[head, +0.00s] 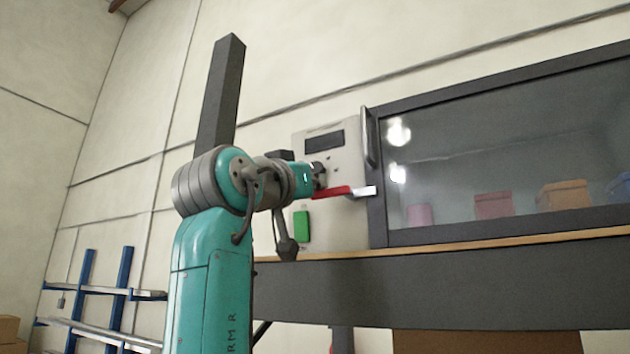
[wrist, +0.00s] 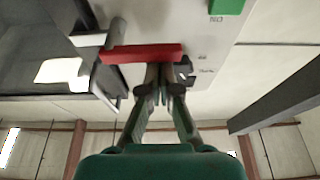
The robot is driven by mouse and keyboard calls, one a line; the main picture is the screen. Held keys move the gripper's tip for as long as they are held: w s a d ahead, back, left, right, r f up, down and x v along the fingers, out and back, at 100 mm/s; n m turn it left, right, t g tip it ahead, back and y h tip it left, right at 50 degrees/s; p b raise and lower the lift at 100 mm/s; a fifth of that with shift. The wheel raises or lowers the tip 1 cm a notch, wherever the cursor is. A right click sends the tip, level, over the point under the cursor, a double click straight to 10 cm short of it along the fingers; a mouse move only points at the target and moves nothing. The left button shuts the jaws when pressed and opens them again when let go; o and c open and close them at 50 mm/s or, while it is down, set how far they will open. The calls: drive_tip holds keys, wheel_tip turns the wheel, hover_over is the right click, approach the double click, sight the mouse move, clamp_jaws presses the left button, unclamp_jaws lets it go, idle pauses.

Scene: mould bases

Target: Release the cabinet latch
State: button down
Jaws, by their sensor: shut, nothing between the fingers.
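The latch has a red lever (head: 331,192) lying roughly level, with a pale metal end (head: 363,191) at the cabinet door's frame. My gripper (head: 319,174) is just above the lever's left part in the head view. In the wrist view the red lever (wrist: 140,54) crosses just ahead of the fingertips, and my gripper (wrist: 162,82) is shut and empty. The fingertips are very close to the lever; I cannot tell if they touch it. The metal end (wrist: 88,40) also shows in the wrist view.
The cabinet's glass door (head: 500,140) has an upright metal handle (head: 368,137) at its left. A pale panel (head: 341,165) and a green block (head: 301,226) are beside it. Boxes show behind the glass. A blue rack (head: 86,275) stands far left.

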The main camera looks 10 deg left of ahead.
drive_tip(key=shift+f+n, duration=0.1)
drive_tip(key=shift+n, duration=0.3)
drive_tip(key=n+y, duration=0.1)
drive_tip(key=n, duration=0.1)
drive_tip(key=f+n+y, duration=0.1)
drive_tip(key=n, duration=0.1)
drive_tip(key=shift+a+f+n+t+y, duration=0.1)
drive_tip(key=shift+f+n+t+y, duration=0.1)
drive_tip(key=shift+n+t+y, duration=0.1)
drive_tip(key=f+n+y, duration=0.1)
drive_tip(key=n, duration=0.3)
drive_tip(key=d+f+n+g+y, duration=0.1)
drive_tip(key=n+y, duration=0.1)
drive_tip(key=n, duration=0.3)
drive_tip(key=f+n+g+y, duration=0.1)
drive_tip(key=f+n, duration=0.1)
drive_tip(key=n, duration=0.2)
drive_tip(key=shift+s+d+n, duration=0.3)
drive_tip(key=shift+d, duration=0.1)
